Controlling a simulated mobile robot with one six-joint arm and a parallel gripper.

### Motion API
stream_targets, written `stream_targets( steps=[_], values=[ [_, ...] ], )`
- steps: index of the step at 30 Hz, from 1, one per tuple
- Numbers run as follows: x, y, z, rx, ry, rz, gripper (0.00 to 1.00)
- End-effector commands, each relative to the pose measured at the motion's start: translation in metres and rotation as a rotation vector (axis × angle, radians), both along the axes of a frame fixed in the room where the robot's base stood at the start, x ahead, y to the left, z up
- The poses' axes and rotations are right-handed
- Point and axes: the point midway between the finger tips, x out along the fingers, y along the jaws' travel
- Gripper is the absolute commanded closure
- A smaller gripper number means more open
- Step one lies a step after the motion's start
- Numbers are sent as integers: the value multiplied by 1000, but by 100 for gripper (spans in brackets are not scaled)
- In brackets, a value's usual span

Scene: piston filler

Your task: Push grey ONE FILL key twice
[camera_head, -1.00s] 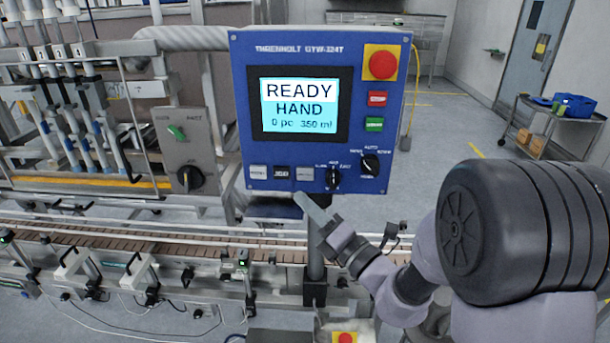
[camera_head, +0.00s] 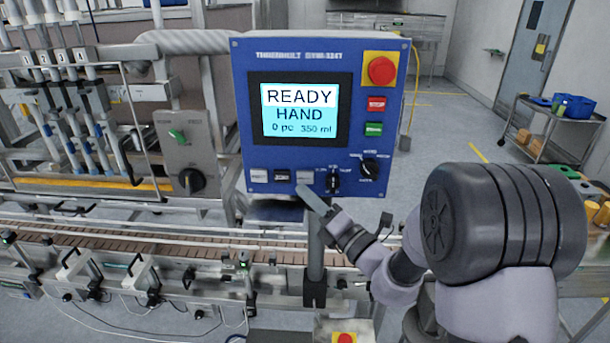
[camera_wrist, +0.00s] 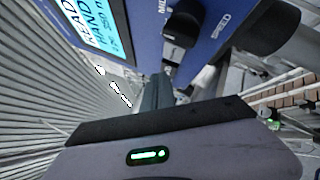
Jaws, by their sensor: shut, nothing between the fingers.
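The blue control panel (camera_head: 215,100) carries a row of three small keys along its lower left: a whitish one (camera_head: 259,176), a black one (camera_head: 282,176) and a grey one (camera_head: 306,176). Their lettering is too small to read. My gripper (camera_head: 302,189) is shut and empty, its tip just below and in front of the grey key; I cannot tell whether they touch. The screen (camera_head: 300,109) reads READY, HAND, 0 pc, 350 ml. In the wrist view my shut fingers (camera_wrist: 156,88) point toward the panel (camera_wrist: 140,35); the keys cannot be made out there.
Right of the keys are two black rotary knobs (camera_head: 332,181) (camera_head: 369,167). Above are a red key (camera_head: 376,104), a green key (camera_head: 374,129) and a red emergency stop (camera_head: 382,70) on yellow. The conveyor (camera_head: 150,245) runs below the panel.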

Motion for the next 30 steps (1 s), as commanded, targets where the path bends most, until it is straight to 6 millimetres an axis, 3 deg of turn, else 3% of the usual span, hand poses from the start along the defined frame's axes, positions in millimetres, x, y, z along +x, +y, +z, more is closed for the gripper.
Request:
stream_targets(
  steps=[8, 30],
  values=[
    [18, -1, 1, -1, -1, 0, 100],
    [19, -1, 0, 0, 0, 0, 100]
  ],
)
